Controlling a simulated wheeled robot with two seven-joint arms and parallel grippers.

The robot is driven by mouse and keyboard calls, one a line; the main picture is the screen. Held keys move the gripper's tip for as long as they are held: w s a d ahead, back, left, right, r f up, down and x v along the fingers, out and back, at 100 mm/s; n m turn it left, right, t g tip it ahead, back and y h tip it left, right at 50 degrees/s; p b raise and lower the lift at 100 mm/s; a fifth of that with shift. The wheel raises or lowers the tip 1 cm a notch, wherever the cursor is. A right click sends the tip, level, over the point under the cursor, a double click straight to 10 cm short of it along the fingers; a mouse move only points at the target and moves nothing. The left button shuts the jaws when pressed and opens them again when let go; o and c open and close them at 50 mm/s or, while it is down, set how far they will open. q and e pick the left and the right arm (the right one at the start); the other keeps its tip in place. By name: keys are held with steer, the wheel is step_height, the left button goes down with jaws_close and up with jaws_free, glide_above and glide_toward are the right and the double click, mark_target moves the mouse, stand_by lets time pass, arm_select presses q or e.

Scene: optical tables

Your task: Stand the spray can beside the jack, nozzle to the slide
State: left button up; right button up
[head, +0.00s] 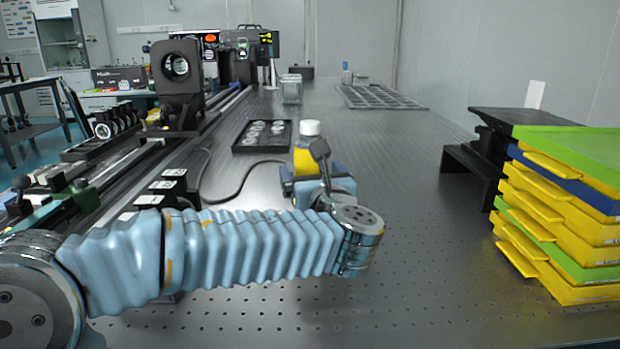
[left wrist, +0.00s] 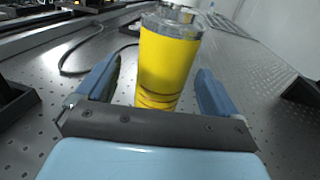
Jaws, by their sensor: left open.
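The spray can (head: 303,162) has a yellow body and a white cap. It stands upright on the perforated table, partly hidden behind my left gripper (head: 312,178). In the left wrist view the yellow can (left wrist: 168,65) stands between the two blue fingers of my left gripper (left wrist: 155,78). The fingers are open, with a gap visible on each side of the can. Which way the nozzle faces cannot be told. A black flat-topped stand (head: 490,150) at the right may be the jack. A long rail assembly (head: 135,160) at the left may be the slide. My right gripper is not in view.
A stack of yellow, green and blue trays (head: 560,215) stands at the right edge. A black tray of small round parts (head: 262,136) lies behind the can. A black cable (head: 235,180) runs left of it. The table's middle right is clear.

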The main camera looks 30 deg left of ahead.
arm_select(q)
steer(key=x, duration=0.5)
steer(key=shift+w+d+r+p, duration=0.1)
steer(key=shift+w+r+p, duration=0.1)
steer(key=shift+p, duration=0.15)
steer(key=c, duration=1.1)
steer(key=shift+c, duration=1.2)
steer(key=shift+r, duration=0.1)
